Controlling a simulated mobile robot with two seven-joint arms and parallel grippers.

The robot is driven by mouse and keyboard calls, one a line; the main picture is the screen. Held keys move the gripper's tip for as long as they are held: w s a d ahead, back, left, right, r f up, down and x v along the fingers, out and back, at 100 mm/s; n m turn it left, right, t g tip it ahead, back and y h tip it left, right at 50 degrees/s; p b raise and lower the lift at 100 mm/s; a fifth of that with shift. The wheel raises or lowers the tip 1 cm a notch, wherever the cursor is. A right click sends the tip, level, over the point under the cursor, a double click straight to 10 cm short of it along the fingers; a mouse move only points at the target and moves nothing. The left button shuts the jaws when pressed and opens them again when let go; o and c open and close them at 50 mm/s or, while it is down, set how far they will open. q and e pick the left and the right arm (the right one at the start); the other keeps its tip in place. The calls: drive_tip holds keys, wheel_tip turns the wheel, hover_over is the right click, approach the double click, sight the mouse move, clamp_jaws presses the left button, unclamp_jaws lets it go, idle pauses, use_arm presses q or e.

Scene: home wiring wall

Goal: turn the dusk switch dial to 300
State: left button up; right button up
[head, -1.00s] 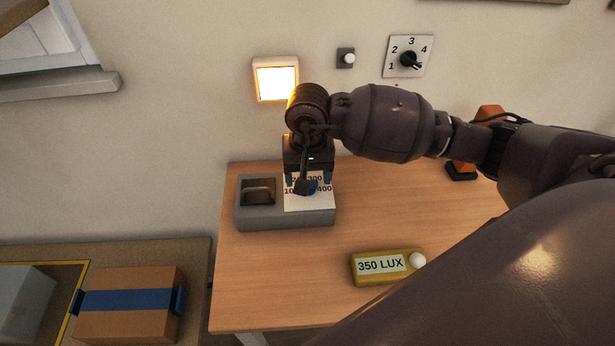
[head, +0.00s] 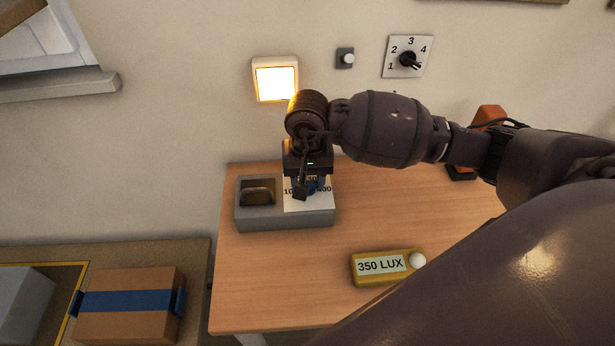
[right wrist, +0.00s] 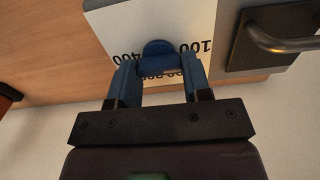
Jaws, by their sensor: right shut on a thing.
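The dusk switch is a grey box (head: 290,219) on the table, with a white scale plate (head: 291,205) on its right half. The numbers 100 and 400 show beside my right gripper (head: 307,187), and the middle ones are mostly covered. In the right wrist view, the blue dial (right wrist: 158,47) stands at the fingertips of my right gripper (right wrist: 158,68), a finger on either side. The right gripper is shut on the dial from above. The dial's pointer is hidden, so its setting cannot be read. My left gripper is not in view.
A dark panel with a metal handle (head: 258,192) is left of the scale. A yellow meter (head: 385,267) reading 350 LUX lies in front on the table. A lit lamp (head: 275,80), a small button (head: 345,58) and a 1-4 rotary switch (head: 408,57) are on the wall.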

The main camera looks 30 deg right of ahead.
drive_tip(key=shift+m, duration=0.3)
drive_tip(key=m, duration=0.3)
drive_tip(key=shift+d+m, duration=0.1)
drive_tip(key=shift+m, duration=0.3)
drive_tip(key=m+p, duration=0.1)
drive_tip(key=m, duration=0.3)
drive_tip(key=shift+s+r+m, duration=0.1)
drive_tip(key=shift+m, duration=0.2)
drive_tip(key=m, duration=0.2)
drive_tip(key=shift+m, duration=0.4)
drive_tip(key=m+p, duration=0.1)
drive_tip(key=m, duration=0.2)
drive_tip(key=shift+s+m, duration=0.1)
drive_tip(key=shift+m, duration=0.2)
drive_tip(key=m+p, duration=0.1)
drive_tip(key=m, duration=0.1)
drive_tip(key=shift+m, duration=0.3)
drive_tip(key=shift+m+p, duration=0.5)
drive_tip(key=shift+m, duration=0.4)
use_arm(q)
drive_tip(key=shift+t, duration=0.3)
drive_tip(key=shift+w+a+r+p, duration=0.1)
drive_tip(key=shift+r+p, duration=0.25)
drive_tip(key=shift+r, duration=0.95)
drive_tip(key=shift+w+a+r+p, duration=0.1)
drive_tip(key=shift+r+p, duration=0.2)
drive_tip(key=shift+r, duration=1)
use_arm(e)
drive_tip(key=shift+s+m, duration=0.1)
drive_tip(key=shift+m, duration=1.9)
